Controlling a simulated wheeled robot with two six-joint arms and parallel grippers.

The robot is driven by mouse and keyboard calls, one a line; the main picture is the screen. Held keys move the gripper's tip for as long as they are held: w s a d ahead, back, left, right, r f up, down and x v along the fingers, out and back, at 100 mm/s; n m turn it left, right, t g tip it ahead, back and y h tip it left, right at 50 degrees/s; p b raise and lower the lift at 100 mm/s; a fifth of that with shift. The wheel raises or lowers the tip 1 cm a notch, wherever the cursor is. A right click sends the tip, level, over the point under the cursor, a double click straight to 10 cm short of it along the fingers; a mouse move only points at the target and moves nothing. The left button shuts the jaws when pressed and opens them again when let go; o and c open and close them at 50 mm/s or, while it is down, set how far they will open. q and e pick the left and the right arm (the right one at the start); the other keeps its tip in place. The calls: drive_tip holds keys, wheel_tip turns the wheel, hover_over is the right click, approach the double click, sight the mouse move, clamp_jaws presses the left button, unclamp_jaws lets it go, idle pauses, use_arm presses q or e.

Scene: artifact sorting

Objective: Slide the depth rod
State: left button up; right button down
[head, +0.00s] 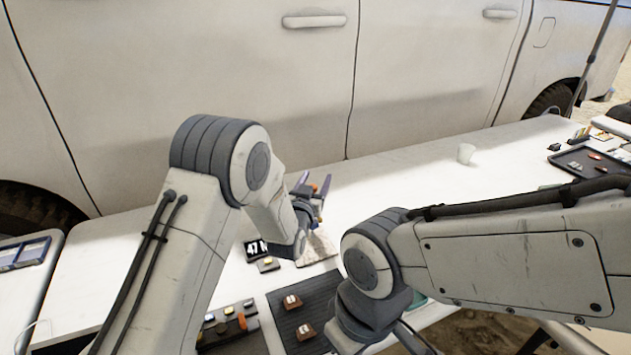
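My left gripper (314,186) is over the white table, at the far end of my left arm. Its two fingers stand apart, and a small orange thing shows between or behind them; I cannot tell which. No depth rod can be made out for certain. A pale, rough slab (317,250) lies on the table just below the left gripper, partly hidden by it. My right arm reaches in from the right and its wrist points down at the lower middle; its fingers are not visible.
A dark mat (318,291) holds two brown blocks with white tops. A dark tray (228,330) of small pieces lies left of it. A pale cup (466,153) and a black tray (590,160) stand farther right. A white vehicle (260,70) stands behind the table. The middle back tabletop is clear.

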use_arm(q)
drive_tip(key=b+v, duration=0.2)
drive_tip(key=v, duration=0.8)
drive_tip(key=shift+s, duration=0.2)
drive_tip(key=shift+r, duration=0.1)
